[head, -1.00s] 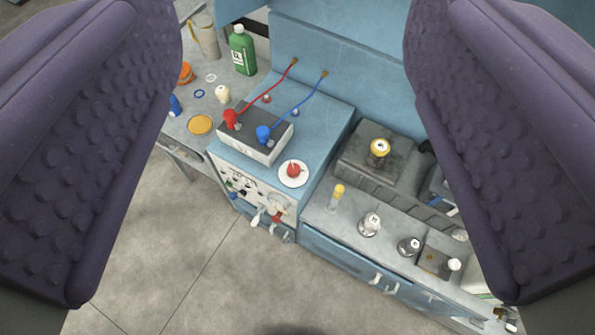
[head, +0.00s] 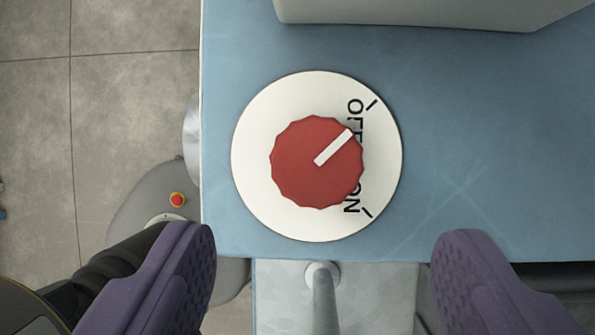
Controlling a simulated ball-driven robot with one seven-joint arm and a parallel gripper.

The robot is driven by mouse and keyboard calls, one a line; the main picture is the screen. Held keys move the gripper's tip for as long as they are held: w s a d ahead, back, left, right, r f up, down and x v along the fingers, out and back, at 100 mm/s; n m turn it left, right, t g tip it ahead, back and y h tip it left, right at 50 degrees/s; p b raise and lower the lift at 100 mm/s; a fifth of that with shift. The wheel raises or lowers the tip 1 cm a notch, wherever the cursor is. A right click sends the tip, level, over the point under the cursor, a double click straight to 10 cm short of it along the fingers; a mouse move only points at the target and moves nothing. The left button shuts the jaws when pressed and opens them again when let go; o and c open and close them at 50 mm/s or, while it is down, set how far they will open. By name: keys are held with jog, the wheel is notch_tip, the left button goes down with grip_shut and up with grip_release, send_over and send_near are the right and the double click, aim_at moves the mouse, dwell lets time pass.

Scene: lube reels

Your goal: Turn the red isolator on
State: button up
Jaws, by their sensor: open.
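The red isolator knob (head: 300,175) sits on a round white dial plate (head: 255,200) on the blue cabinet top. Its white pointer bar aims up and right, toward the OFF mark. The ON mark is at the lower right of the plate. The knob hides part of the lettering. My gripper (head: 325,285) is open, with its two purple padded fingers wide apart at the lower left and lower right. The fingers are apart from the knob, which shows above the gap between them. Nothing is between the fingertips.
The blue cabinet top (head: 490,130) is clear right of the dial. A grey box (head: 430,10) stands at the top edge of the view. The cabinet's left edge drops to a tiled floor (head: 130,100).

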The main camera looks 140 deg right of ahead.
aim_at(318, 171)
jog(key=b+x, duration=0.2)
jog(key=x, duration=0.5)
jog(key=shift+s+f, duration=0.1)
jog(key=shift+f, duration=0.05)
jog(key=c, duration=1)
jog(key=shift+c, duration=0.2)
